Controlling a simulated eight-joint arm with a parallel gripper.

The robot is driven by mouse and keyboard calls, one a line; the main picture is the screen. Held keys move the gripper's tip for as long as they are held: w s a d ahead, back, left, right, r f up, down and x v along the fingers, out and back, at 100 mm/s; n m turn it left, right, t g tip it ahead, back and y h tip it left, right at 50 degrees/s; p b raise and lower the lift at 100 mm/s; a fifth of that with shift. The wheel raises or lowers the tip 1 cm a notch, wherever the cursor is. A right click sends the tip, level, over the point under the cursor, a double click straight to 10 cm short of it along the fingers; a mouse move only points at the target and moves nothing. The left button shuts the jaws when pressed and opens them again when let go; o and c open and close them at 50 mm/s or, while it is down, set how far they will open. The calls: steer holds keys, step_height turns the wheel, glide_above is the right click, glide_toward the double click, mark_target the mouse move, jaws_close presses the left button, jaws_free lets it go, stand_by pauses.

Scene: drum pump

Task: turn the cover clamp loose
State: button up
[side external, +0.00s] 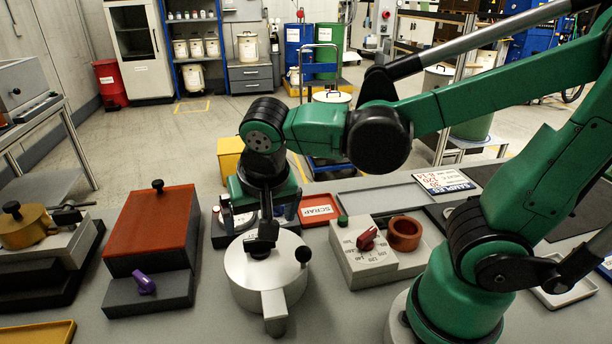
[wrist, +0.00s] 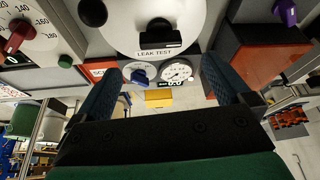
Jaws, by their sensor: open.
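A round pale grey vessel (side external: 240,275) stands in the middle of the bench, with a black block-shaped handle (side external: 260,247) on its flat lid. In the wrist view the lid (wrist: 125,35) carries the black handle (wrist: 160,38) above a "LEAK TEST" label. A black ball knob (side external: 303,254) sits at the lid's edge. I cannot tell which part is the cover clamp. My gripper (wrist: 163,68) is open and empty, its fingers spread wide. In the side view my gripper (side external: 264,208) is above and behind the lid; its fingertips are hard to make out.
A blue knob (wrist: 140,73) and a round gauge (wrist: 177,70) lie behind the vessel. A red-topped box (side external: 150,225) with a purple handle (side external: 145,284) stands left. A grey dial unit (side external: 365,250) with a red knob stands right. A brass pot (side external: 25,228) is far left.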

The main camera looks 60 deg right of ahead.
mark_target(260, 246)
steer(key=shift+a+f+m+h, duration=0.15)
steer(key=shift+a+m+h, duration=0.25)
steer(key=shift+m, duration=0.4)
steer(key=shift+w+d+f, duration=0.1)
steer(key=shift+w+f, duration=0.05)
steer(key=shift+f, duration=0.05)
steer(key=shift+x, duration=2.55)
steer(key=c, duration=1.3)
